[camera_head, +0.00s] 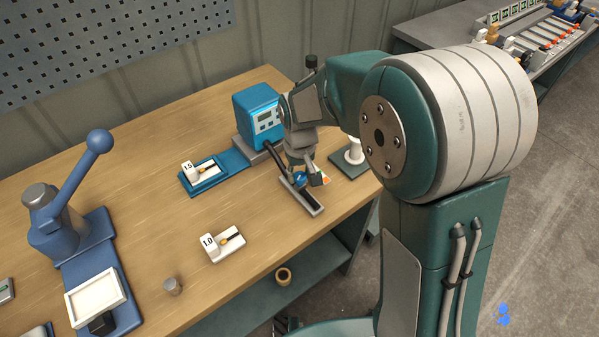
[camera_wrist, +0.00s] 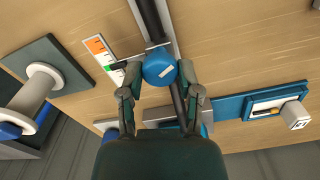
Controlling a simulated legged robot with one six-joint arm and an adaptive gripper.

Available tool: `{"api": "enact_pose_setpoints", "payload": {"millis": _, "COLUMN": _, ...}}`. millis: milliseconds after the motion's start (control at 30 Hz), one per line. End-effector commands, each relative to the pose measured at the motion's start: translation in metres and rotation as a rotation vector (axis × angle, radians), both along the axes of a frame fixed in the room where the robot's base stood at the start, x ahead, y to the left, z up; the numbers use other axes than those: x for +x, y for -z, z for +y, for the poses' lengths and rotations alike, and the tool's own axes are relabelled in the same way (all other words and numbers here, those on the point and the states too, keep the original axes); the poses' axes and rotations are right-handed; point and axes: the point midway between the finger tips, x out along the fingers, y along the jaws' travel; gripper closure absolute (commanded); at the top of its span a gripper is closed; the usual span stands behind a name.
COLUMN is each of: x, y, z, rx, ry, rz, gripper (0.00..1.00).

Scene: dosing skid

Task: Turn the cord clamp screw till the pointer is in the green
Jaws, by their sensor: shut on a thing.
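The cord clamp screw has a round blue knob (camera_wrist: 160,68) with a pale mark on its top. My gripper (camera_wrist: 160,72) is shut on this knob, one finger on each side. The clamp sits on a dark cord in a pale channel (camera_wrist: 180,50). A dark pointer (camera_wrist: 121,65) reaches left from the clamp to a scale strip (camera_wrist: 102,52) with orange, white and green parts. The pointer's end lies by the green end; its exact mark is too small to tell. In the head view, my gripper (camera_head: 302,180) is over the clamp base (camera_head: 313,209), partly hiding it.
A blue meter box (camera_head: 258,108) stands behind the clamp. A blue tray (camera_head: 205,175) with a block marked 1.5 is to its left, and a loose block marked 1.0 (camera_head: 224,244) lies nearer. A white spool (camera_wrist: 38,88) stands close by. A blue lever press (camera_head: 75,220) is far left.

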Motion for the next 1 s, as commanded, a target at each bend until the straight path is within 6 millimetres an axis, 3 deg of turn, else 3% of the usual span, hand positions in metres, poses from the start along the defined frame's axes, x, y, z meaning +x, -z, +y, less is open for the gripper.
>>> {"api": "enact_pose_setpoints", "payload": {"millis": 700, "x": -0.0020, "y": 0.0018, "z": 0.0003, "rx": -0.001, "ry": 0.088, "rz": 0.007, "gripper": 1.00}}
{"api": "enact_pose_setpoints", "payload": {"millis": 733, "x": -0.0020, "y": 0.0019, "z": 0.0003, "rx": -0.001, "ry": 0.088, "rz": 0.007, "gripper": 0.51}}
{"api": "enact_pose_setpoints", "payload": {"millis": 800, "x": -0.0020, "y": 0.0018, "z": 0.0003, "rx": -0.001, "ry": 0.088, "rz": 0.007, "gripper": 0.21}}
{"api": "enact_pose_setpoints", "payload": {"millis": 1000, "x": -0.0011, "y": 0.0010, "z": 0.0001, "rx": 0.000, "ry": 0.088, "rz": 0.004, "gripper": 0.21}}
